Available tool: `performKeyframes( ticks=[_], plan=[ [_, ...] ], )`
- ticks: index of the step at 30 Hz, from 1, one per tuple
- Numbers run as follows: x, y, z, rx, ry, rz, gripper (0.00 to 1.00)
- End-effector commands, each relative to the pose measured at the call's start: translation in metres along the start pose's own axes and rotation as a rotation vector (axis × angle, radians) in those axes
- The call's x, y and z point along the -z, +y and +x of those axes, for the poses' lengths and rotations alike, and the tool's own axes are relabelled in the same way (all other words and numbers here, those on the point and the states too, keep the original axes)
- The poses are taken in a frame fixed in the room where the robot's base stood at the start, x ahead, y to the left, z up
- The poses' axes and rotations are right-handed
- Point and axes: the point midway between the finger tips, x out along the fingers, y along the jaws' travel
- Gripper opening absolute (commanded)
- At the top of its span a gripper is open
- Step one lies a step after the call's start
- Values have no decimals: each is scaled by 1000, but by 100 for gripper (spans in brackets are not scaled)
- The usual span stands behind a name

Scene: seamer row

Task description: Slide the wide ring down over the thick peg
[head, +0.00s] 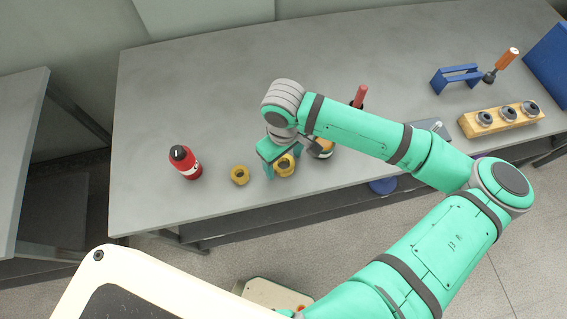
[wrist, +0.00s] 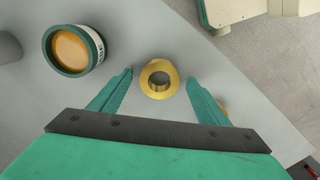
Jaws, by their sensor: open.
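A brass-yellow ring (head: 285,167) lies on the grey bench at my gripper (head: 281,163). In the wrist view the same ring (wrist: 159,91) shows between the two fingertips (wrist: 159,77), with a gap on each side. My gripper is open and empty, pointing down; I cannot tell how far above the bench the tips are. A second yellow ring (head: 239,175) lies a little to the left, and its edge shows by the right finger in the wrist view (wrist: 222,106). I cannot tell which ring is wider. I cannot pick out a thick peg for certain.
A red bottle (head: 186,163) stands left of the rings. A round teal-rimmed container (wrist: 76,50) is close by. A wooden block (head: 486,128) with several grey round pieces, a blue stand (head: 457,78) and an orange-handled tool (head: 507,59) are at right. The bench's back left is clear.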

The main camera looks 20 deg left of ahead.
Motion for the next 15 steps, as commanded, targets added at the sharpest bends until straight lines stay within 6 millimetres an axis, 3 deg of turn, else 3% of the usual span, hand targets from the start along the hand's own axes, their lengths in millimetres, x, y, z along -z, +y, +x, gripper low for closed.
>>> performKeyframes(
  ticks=[5, 12, 15],
  plan=[
    [0, 0, 0, 0, 1, -1, 70],
    [1, 0, 0, -1, 1, -3, 21],
    [1, 0, 0, -1, 1, -3, 21]
  ],
)
